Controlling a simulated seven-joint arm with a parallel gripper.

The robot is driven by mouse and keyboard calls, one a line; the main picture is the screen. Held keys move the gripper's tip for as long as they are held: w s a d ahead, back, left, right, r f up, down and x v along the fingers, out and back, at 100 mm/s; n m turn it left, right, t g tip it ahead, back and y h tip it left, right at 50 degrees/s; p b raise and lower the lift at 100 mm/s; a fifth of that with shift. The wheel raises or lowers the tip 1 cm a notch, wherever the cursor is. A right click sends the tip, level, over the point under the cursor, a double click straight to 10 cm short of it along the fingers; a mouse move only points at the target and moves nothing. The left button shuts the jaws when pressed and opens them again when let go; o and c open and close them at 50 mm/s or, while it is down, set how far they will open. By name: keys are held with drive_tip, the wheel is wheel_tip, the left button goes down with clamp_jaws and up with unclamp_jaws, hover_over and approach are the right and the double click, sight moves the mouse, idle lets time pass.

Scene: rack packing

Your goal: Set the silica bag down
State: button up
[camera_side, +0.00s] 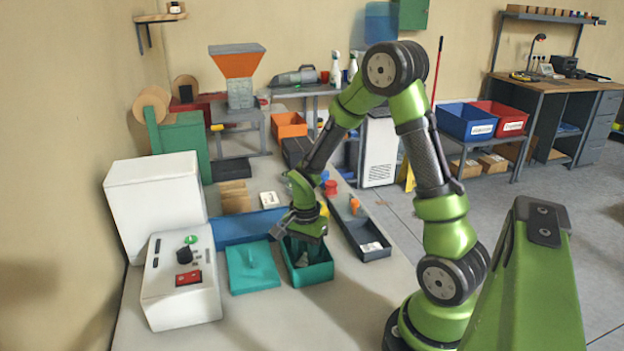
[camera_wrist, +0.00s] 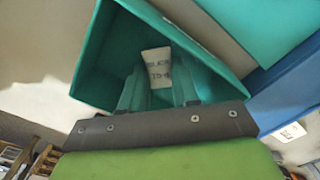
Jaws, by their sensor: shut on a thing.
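The silica bag (camera_wrist: 157,66) is a small white packet with dark print, seen in the wrist view between the two teal fingers of my gripper (camera_wrist: 159,84). My gripper is shut on it. In the side view my gripper (camera_side: 301,250) points down into the open teal box (camera_side: 313,274), and the bag is hard to make out there. The box's walls (camera_wrist: 97,72) surround the bag in the wrist view. I cannot tell whether the bag touches the box floor.
A white control box (camera_side: 180,277) stands at the left.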

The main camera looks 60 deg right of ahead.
sight(305, 258)
drive_tip(key=shift+f, duration=0.15)
drive_tip(key=o, duration=1)
wheel_tip(305, 258, up, 12)
drive_tip(key=shift+s+a+r+n+t+y, duration=0.35)
drive_tip(key=shift+s+a+r+n+t, duration=0.95)
drive_tip(key=shift+a+r+n, duration=0.85)
drive_tip(key=shift+s+a+r+n+t+y, duration=0.3)
drive_tip(key=shift+s+a+r+n+t, duration=1.1)
drive_tip(key=shift+a+n, duration=1.1)
drive_tip(key=shift+s+a+r+n+t+y, duration=0.35)
drive_tip(key=shift+s+a+r+n+t, duration=0.85)
drive_tip(key=shift+a+r+n, duration=1.15)
drive_tip(key=shift+s+g, duration=0.2)
drive_tip(key=shift+g, duration=0.1)
